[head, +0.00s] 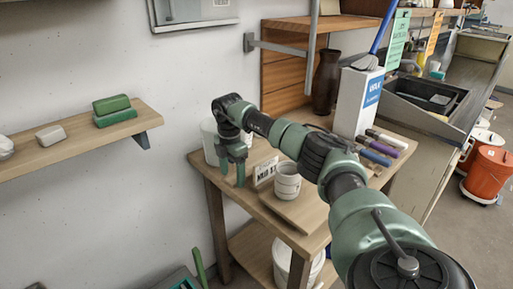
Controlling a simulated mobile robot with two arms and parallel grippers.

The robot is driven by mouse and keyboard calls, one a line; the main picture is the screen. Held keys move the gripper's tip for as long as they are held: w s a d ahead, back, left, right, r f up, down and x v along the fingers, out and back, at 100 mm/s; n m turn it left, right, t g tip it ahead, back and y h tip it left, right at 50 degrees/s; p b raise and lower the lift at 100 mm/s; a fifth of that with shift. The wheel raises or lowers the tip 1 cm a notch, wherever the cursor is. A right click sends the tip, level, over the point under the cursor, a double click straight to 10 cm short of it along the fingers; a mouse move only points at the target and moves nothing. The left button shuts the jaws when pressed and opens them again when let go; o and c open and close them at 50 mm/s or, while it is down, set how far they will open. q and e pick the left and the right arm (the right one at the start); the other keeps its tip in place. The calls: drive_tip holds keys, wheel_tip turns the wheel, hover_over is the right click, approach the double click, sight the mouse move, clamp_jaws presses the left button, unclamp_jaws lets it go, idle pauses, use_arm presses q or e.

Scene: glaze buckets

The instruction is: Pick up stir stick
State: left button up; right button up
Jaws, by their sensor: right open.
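I cannot tell for certain which thing is the stir stick. Several markers or sticks with purple and blue parts (378,150) lie on the wooden table (308,218) at its right side. A green stick or handle (199,268) stands near the bottom edge. My right gripper (233,176) points down over the table's left part, open, with nothing visible between its fingers. It is left of the white cup (287,182) and in front of a white bucket (209,141), which it partly hides. My left gripper is not in view.
A small sign (265,172) stands by the cup. A white box (357,103) and a dark vase (325,82) stand at the back. A wall shelf (75,142) holds green blocks (114,110). My right arm hides part of the table.

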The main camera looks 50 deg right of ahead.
drive_tip(key=shift+f, duration=0.35)
clamp_jaws()
drive_tip(key=shift+r, duration=0.2)
